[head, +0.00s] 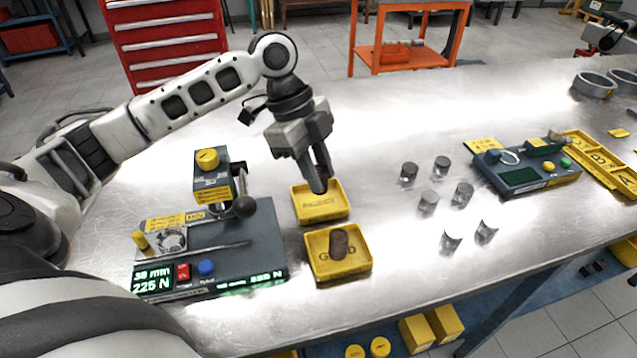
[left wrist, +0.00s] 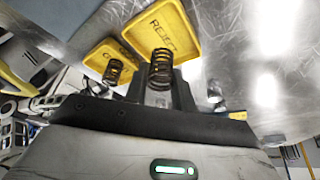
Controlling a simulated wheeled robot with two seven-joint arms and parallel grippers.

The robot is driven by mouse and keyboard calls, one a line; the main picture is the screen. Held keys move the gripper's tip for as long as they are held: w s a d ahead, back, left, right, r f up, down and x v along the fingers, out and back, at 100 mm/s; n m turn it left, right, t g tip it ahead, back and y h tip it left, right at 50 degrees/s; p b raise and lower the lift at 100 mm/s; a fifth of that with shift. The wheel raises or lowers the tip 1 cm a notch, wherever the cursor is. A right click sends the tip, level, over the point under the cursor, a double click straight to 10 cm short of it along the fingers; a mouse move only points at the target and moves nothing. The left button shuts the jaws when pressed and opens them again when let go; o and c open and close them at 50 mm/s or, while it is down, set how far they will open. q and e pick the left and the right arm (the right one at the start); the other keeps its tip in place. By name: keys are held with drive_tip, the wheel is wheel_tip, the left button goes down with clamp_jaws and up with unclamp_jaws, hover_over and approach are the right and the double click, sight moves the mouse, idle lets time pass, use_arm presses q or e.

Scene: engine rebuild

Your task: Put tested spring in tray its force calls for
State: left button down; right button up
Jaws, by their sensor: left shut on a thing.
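My left gripper (head: 318,186) is shut on a dark coil spring (head: 322,172), held over the yellow tray farther from me (head: 327,214). The held spring also shows between the fingers in the left wrist view (left wrist: 161,68), where that tray (left wrist: 180,22) reads REJECT. The nearer yellow tray (head: 322,274) reads GOOD, its lettering partly hidden by a dark spring (head: 339,244) standing in it. The spring tester (head: 262,232) at left has a lever and a green display (head: 153,279) showing 38 mm and 225 N.
Several small metal cylinders (head: 429,202) and two curved shells (head: 452,243) lie right of the trays. A second grey-blue device (head: 525,170) and a yellow tray (head: 605,165) stand farther right. The tabletop between trays and cylinders is clear.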

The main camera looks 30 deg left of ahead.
use_arm(q)
wheel_tip(320, 180, down, 3)
drive_tip(key=shift+f, duration=0.2)
drive_tip(key=c, duration=1.2)
unclamp_jaws()
drive_tip(key=shift+o, duration=0.2)
drive_tip(key=v, duration=1.2)
drive_tip(key=shift+w, duration=0.1)
